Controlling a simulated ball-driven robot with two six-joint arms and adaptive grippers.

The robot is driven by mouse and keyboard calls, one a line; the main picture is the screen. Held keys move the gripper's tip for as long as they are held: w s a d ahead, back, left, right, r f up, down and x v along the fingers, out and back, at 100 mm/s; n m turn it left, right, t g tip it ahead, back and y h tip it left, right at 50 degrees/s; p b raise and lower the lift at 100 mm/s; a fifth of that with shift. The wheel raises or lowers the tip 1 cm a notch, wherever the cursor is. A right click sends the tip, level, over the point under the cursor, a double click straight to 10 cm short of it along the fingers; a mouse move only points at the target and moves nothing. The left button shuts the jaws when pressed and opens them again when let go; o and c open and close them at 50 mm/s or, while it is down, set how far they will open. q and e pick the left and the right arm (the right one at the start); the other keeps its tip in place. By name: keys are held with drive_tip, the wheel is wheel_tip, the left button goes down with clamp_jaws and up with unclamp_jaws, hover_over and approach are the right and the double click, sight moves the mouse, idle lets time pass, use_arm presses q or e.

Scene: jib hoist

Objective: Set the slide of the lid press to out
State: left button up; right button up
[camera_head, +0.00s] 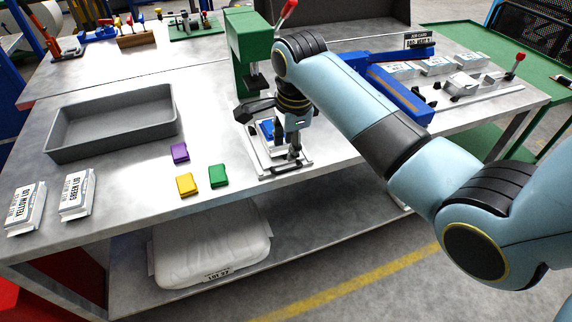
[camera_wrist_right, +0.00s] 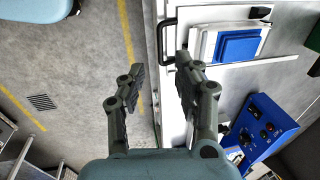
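The green lid press (camera_head: 243,48) stands on the bench, with a red-knobbed lever at its top. Its pale slide (camera_head: 258,139) carries a blue piece (camera_head: 267,126) and sits low at the press front; my gripper partly hides it. In the right wrist view the white slide (camera_wrist_right: 203,44) with the blue piece (camera_wrist_right: 237,48) lies to the right, with a black handle (camera_wrist_right: 166,30) at its left end. My right gripper (camera_wrist_right: 160,66) is open, its fingertips on either side of the handle's line; contact cannot be told. It points down at the slide in the head view (camera_head: 286,148). My left gripper is not in view.
A grey bin (camera_head: 112,143) stands left of the press. A blue channel (camera_head: 390,88) lies to the right. A blue control box (camera_wrist_right: 262,128) shows in the wrist view.

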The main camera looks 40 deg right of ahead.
sight(285, 170)
drive_tip(key=f, duration=0.3)
drive_tip(key=w+f, duration=0.1)
drive_tip(key=f, duration=0.4)
drive_tip(key=shift+w+d+f, duration=0.2)
drive_tip(key=shift+w+f, duration=0.1)
drive_tip(key=shift+w, duration=0.05)
clamp_jaws()
